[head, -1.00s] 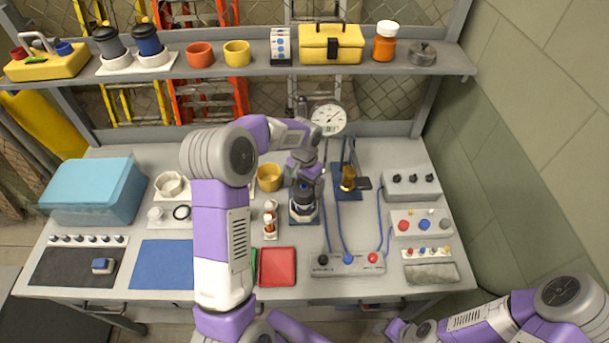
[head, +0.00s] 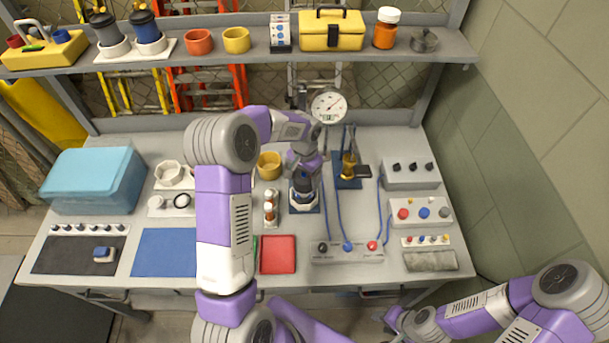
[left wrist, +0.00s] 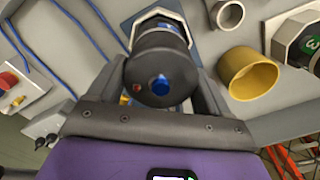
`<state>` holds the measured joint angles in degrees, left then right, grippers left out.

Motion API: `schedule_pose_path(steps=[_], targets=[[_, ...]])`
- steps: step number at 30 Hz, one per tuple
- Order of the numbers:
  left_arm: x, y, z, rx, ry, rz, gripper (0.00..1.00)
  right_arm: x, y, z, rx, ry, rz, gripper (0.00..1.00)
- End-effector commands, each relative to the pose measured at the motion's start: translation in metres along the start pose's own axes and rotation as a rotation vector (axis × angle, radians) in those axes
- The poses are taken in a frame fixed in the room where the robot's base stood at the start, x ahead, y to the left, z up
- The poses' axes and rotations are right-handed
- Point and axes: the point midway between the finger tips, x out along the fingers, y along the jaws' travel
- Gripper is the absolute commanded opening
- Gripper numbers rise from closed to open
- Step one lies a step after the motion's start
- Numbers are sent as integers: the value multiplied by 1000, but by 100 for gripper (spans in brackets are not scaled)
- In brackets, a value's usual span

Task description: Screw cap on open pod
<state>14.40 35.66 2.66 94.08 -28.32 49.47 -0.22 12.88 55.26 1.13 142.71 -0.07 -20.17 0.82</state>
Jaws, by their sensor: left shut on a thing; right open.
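A dark pod (head: 303,188) stands upright in a white eight-sided holder on a blue mat. My left gripper (head: 304,176) comes down over it from above. In the left wrist view, the fingers (left wrist: 160,85) are shut on both sides of a round black cap (left wrist: 158,78) with a blue centre and a small red dot. The cap is in line with the pod and white holder (left wrist: 155,18) beyond it. The seam between cap and pod is hidden, so I cannot tell how far they are joined. My right arm shows at the lower right, but its fingertips are not visible.
A yellow cup (head: 269,166) stands just left of the holder, with small bottles (head: 270,207) in front of it. A gold fitting (head: 348,166) and blue cables are to the right. A grey connector box (head: 347,252) and red tray (head: 278,254) lie in front.

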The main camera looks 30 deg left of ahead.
Motion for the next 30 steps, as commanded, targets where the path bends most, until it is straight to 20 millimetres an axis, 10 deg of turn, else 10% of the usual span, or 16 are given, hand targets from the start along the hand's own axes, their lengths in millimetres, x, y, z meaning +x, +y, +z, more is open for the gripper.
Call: schedule_pose_path(steps=[10, 30], targets=[[-1, 0, 0, 67, 0, 0, 52, -3, -1, 0, 0, 0, 0, 43], [-2, -1, 0, 1008, 1, -2, 52, -34, -13, 2, 0, 0, 0, 43]])
